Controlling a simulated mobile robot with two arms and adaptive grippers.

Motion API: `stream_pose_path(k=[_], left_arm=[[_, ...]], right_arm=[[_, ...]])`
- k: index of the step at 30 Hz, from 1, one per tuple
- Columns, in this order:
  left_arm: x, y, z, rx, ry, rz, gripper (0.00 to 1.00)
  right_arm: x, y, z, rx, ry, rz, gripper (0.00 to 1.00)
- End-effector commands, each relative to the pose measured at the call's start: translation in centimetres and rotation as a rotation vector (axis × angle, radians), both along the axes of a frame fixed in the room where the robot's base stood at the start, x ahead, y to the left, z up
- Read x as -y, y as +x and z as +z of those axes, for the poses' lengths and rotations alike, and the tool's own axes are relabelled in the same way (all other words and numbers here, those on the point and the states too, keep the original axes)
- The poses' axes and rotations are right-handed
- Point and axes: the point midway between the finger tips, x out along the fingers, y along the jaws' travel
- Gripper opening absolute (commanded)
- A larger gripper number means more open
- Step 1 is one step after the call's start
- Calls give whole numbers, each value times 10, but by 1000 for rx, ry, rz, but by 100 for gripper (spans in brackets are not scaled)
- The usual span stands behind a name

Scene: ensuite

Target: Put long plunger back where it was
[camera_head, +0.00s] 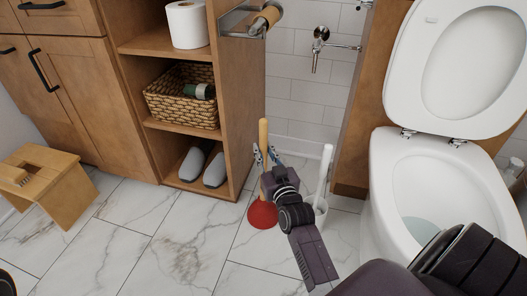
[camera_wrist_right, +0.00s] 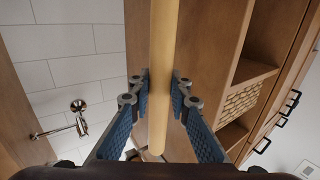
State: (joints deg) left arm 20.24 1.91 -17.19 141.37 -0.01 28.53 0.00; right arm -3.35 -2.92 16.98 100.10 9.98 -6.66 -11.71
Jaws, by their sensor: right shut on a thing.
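The long plunger has a wooden handle (camera_head: 263,135) and a red rubber cup (camera_head: 262,215). In the head view it stands upright, with its cup at the marble floor between the wooden shelf unit and the toilet. I cannot tell for sure whether the cup touches the floor. My right gripper (camera_head: 266,158) is shut on the handle below its top end. In the right wrist view the handle (camera_wrist_right: 158,60) runs between the blue finger pads of the gripper (camera_wrist_right: 159,95). My left gripper is not in view.
A white toilet brush in its holder (camera_head: 321,206) stands close right of the plunger. The open toilet (camera_head: 398,165) is farther right. The shelf unit (camera_head: 236,110) holds paper, a basket and slippers. A wooden stool (camera_head: 62,205) stands left. The floor in front is clear.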

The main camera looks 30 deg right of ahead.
Motion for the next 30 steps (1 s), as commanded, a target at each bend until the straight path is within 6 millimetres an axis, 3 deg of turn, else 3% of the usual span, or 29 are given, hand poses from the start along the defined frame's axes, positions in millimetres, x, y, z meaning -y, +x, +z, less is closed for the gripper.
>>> stream_pose_path(k=[2, 3, 8, 20, 30], left_arm=[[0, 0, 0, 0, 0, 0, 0], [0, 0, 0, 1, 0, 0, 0], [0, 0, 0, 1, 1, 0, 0], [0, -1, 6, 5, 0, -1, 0], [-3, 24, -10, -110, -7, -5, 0]], right_arm=[[0, 0, 1, 5, -3, 0, 0], [0, 0, -3, -1, -1, 0, 18], [0, 0, -3, -1, 0, 0, 35], [-2, -7, 1, -4, 0, 0, 35], [-20, -71, 3, -7, 1, 1, 35]])
